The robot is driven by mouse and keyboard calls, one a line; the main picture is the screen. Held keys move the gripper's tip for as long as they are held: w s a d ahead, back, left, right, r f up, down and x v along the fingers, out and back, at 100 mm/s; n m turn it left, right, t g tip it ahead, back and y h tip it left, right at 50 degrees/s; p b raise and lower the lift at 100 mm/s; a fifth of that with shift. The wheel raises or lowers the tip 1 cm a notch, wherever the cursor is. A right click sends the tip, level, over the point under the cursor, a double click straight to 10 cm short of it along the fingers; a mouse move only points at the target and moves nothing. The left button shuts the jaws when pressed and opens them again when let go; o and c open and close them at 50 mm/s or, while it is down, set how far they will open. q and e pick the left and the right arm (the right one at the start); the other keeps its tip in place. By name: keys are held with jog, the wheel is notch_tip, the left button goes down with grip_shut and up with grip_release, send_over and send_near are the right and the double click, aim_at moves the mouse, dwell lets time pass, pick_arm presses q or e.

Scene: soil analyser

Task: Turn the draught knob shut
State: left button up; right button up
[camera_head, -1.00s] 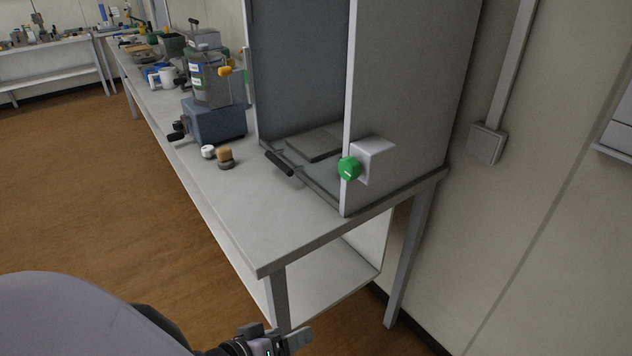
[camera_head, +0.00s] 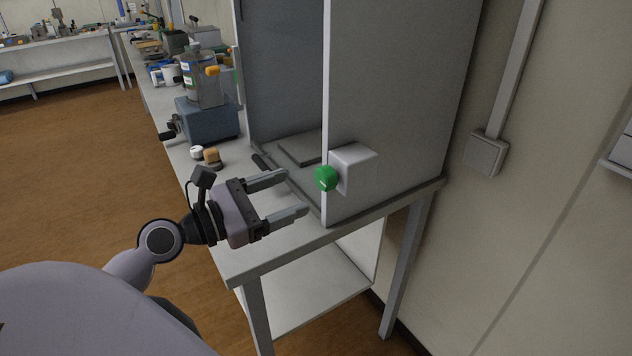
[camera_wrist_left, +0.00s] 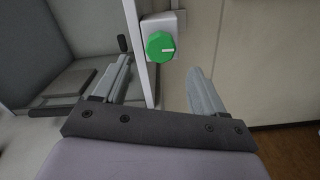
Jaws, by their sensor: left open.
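The draught knob (camera_head: 326,178) is a green round knob on a pale box (camera_head: 353,167) fixed to the side of the grey cabinet, by its front edge. My left gripper (camera_head: 295,193) is open and empty, a little to the left of the knob, with its fingers pointing at it. In the left wrist view the knob (camera_wrist_left: 160,46) lies ahead, between the lines of the two fingers (camera_wrist_left: 160,88), and a white mark shows on its face. The fingers do not appear to touch it. My right gripper is out of view.
The grey cabinet (camera_head: 400,90) stands on the bench (camera_head: 255,245), with a dark handle (camera_head: 262,162) low at its open front. A blue machine (camera_head: 208,122), a small white piece (camera_head: 196,152) and a tan-topped piece (camera_head: 212,157) stand farther left.

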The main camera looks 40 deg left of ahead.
aim_at(320, 182)
pick_arm(q)
jog(key=p+x, duration=0.1)
jog(key=x, duration=0.4)
jog(key=shift+w+d, duration=0.15)
jog(key=shift+w, duration=0.2)
jog(key=shift+w+d+p, duration=0.25)
jog(key=shift+w+p, duration=0.05)
jog(key=shift+w, duration=0.2)
jog(key=shift+c, duration=0.4)
jog(key=c, duration=1)
